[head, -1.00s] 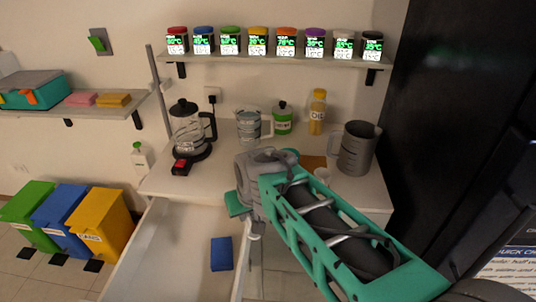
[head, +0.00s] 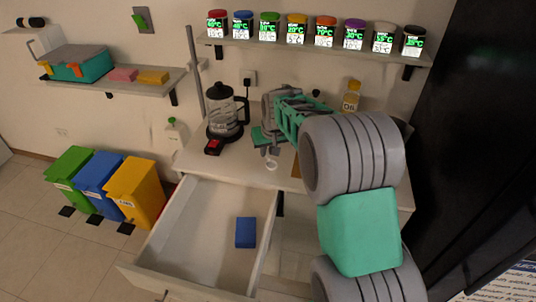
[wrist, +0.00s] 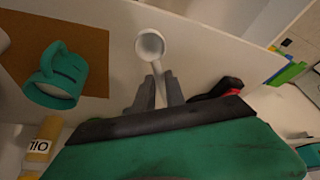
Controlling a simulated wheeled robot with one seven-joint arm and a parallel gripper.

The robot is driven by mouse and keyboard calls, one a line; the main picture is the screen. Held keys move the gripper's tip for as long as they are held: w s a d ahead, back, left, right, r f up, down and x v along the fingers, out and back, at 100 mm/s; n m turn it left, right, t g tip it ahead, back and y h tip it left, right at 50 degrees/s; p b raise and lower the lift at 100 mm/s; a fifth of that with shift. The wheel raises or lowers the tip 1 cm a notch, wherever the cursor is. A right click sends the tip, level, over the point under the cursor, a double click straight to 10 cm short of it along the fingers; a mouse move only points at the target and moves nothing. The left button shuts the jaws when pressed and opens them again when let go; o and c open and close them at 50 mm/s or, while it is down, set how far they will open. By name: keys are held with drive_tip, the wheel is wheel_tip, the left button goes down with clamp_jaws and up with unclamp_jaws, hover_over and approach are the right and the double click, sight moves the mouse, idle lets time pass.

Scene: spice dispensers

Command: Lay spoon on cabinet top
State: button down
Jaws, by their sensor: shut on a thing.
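In the wrist view a white spoon (wrist: 150,46) with a round bowl is pinched by its handle between the fingers of my gripper (wrist: 155,92). The bowl points away from the fingers, over the pale cabinet top (wrist: 205,48). In the head view my gripper (head: 268,145) is above the cabinet top (head: 200,161), right of the kettle, with the spoon (head: 271,164) just below it. I cannot tell whether the spoon touches the surface. My arm hides much of the cabinet top's right side.
A glass kettle (head: 226,115) with a red switch stands left of my gripper. An oil bottle (head: 351,97) stands at the back. The drawer (head: 205,235) below is open and holds a blue block (head: 245,232).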

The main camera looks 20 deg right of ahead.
drive_tip(key=shift+f+b, duration=1.55)
drive_tip(key=shift+f, duration=1.4)
drive_tip(key=c, duration=1.3)
unclamp_jaws()
drive_tip(key=shift+s+r, duration=0.1)
drive_tip(key=b+v, duration=0.1)
drive_tip(key=v, duration=0.6)
drive_tip(key=shift+s+r, duration=0.2)
drive_tip(key=shift+r, duration=0.1)
